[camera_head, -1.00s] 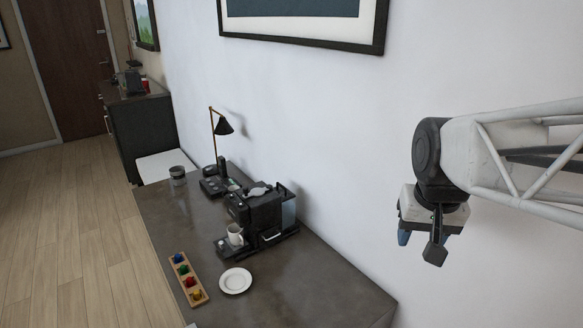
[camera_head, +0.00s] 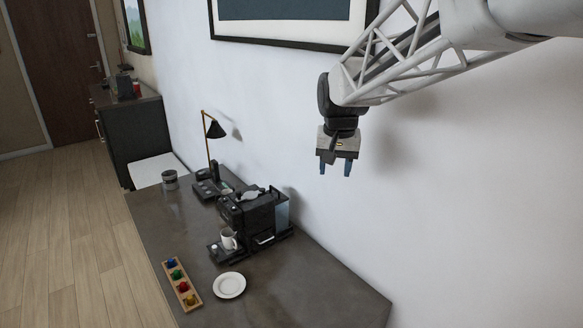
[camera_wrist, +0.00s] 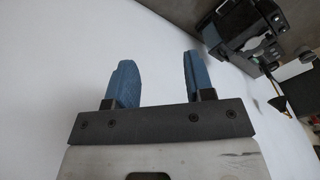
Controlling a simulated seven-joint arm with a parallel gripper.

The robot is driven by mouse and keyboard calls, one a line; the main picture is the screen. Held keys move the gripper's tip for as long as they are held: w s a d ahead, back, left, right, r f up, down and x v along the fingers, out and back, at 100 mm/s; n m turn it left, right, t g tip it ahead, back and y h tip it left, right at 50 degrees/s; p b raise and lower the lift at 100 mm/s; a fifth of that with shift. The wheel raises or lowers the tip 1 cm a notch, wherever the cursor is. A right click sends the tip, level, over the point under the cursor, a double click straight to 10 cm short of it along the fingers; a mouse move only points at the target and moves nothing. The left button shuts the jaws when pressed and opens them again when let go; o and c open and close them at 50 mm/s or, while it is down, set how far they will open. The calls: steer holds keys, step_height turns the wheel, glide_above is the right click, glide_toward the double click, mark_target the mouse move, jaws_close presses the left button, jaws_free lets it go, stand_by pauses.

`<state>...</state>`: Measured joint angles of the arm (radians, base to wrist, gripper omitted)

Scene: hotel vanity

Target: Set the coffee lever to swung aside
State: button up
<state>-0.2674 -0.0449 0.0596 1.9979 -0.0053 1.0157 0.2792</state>
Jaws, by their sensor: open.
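The black coffee machine (camera_head: 255,212) stands on the dark vanity top near the wall. Its lever (camera_head: 250,195) seems to be the light grey piece on top; its exact position is too small to tell. A white cup (camera_head: 228,239) sits on the machine's drip tray. My gripper (camera_head: 335,169) is open and empty, pointing down, in the air above and to the right of the machine. In the wrist view, the two blue fingers (camera_wrist: 158,82) are apart with nothing between them, and the coffee machine (camera_wrist: 240,30) shows at the upper right.
A white saucer (camera_head: 229,285) and a wooden tray (camera_head: 189,300) with several coloured capsules lie in front of the machine. A desk lamp (camera_head: 215,130) and a grey cup (camera_head: 169,180) stand to the left. The counter's right part (camera_head: 320,290) is clear.

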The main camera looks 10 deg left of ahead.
mark_target(251, 191)
steer(key=shift+g, duration=0.7)
steer(key=w+a+f, duration=0.5)
steer(key=w+a, duration=0.2)
steer(key=a, duration=0.3)
steer(key=w+a+f, duration=0.5)
steer(key=w+a, duration=0.2)
steer(key=a, duration=0.4)
steer(key=w+a+f, duration=0.5)
steer(key=w+a, duration=0.2)
steer(key=a, duration=0.4)
steer(key=shift+w, duration=0.15)
steer(key=shift+f, duration=0.1)
steer(key=shift+f, duration=3.8)
jaws_close()
